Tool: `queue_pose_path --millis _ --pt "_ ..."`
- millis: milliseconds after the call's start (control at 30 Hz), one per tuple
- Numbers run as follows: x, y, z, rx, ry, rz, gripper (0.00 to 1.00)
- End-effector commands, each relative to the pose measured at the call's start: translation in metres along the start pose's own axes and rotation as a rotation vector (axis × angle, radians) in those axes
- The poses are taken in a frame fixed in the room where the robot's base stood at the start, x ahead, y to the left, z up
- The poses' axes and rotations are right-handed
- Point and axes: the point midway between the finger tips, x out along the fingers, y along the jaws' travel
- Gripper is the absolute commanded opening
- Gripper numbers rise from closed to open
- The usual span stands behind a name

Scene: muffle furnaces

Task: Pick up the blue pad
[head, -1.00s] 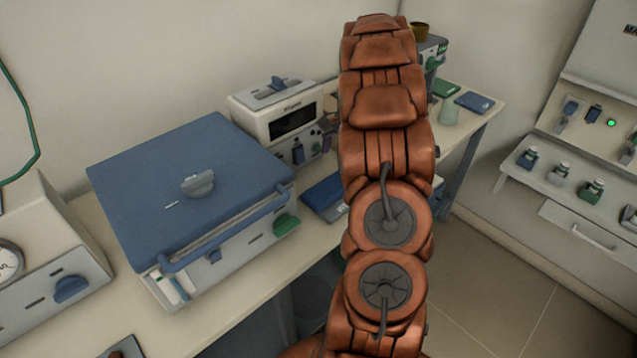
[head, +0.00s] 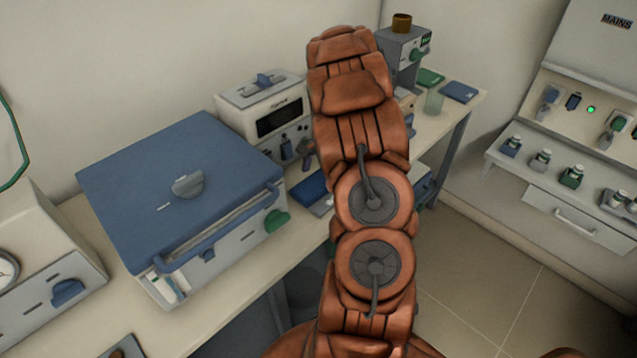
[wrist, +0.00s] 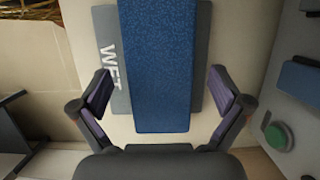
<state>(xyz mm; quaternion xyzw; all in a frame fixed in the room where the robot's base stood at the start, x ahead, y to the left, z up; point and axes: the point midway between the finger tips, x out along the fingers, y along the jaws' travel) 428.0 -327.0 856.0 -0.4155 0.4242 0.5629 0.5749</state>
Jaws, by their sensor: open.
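The blue pad (wrist: 158,65) is a long textured strip lying on a grey plate (wrist: 205,60) marked "WET" in the wrist view. In the head view a blue pad (head: 308,188) lies on the bench just right of the blue-lidded furnace, partly hidden by my arm. My gripper (wrist: 161,90) is open and empty. In the wrist view its two fingers show on either side of the pad's near end, apart from it. The height between fingers and pad is hard to tell. The head view does not show the gripper clearly.
The blue-lidded furnace (head: 187,185) stands left of the pad, its green knob (head: 277,220) close by. A white display unit (head: 265,105) stands behind. Another blue pad (head: 459,92), a green pad (head: 430,78) and a glass (head: 433,102) are at the bench's far end.

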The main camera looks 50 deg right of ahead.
Motion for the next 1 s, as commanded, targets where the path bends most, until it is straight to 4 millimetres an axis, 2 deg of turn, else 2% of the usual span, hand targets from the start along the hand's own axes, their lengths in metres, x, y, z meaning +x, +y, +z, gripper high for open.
queue_pose_path --millis 67,567,833,1000 --pt "-0.0001 0.0 -0.0002 0.0 0.0 0.0 1.0" --pt "-0.0002 0.0001 -0.0003 0.001 -0.001 0.0 0.49" --pt "-0.001 0.0 0.0 0.001 -0.001 0.0 0.48" --pt "-0.0093 -0.0008 0.0026 0.0 -0.001 -0.002 0.48"
